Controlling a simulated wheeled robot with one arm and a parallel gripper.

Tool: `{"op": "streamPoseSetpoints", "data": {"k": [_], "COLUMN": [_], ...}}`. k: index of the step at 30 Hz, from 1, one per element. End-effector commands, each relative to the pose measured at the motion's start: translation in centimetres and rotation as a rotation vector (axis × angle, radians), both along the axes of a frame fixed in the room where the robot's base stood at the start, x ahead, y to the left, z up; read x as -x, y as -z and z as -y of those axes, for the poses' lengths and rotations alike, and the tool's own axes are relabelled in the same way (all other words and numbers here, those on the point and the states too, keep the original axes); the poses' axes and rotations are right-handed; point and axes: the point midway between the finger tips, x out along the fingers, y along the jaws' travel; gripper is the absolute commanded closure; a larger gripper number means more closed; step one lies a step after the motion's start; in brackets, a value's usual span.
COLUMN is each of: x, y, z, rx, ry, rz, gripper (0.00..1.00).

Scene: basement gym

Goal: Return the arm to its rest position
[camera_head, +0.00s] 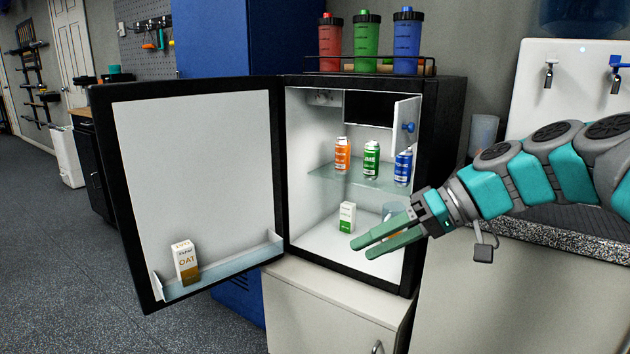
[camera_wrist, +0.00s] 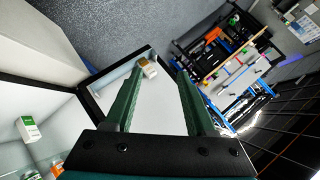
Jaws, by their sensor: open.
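My gripper (camera_head: 360,246) is open and empty in front of the lower part of the open mini fridge (camera_head: 441,180). Its two green fingers also show apart in the wrist view (camera_wrist: 156,80), with nothing between them close by. My teal and grey arm reaches in from the right in the head view. A small green and white carton (camera_head: 347,217) stands on the fridge floor, just behind and left of the fingertips. It also shows at the left of the wrist view (camera_wrist: 28,129).
The fridge door (camera_head: 195,170) hangs open to the left, with an OAT carton (camera_head: 185,262) in its shelf. Orange, green and blue cans stand on the glass shelf (camera_head: 330,176). Several bottles stand in a rack on top. A water dispenser (camera_head: 580,100) is at right.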

Motion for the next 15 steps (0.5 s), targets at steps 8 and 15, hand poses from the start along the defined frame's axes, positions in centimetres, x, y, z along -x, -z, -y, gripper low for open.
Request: {"op": "streamPoseSetpoints", "data": {"k": [8, 15], "x": [11.6, 20.9], "y": [11.4, 19.5], "z": [-3.5, 0.7], "rx": [0.394, 0.743], "ry": [0.081, 0.244], "rz": [-0.325, -0.469], "gripper": [0.45, 0.45]}}
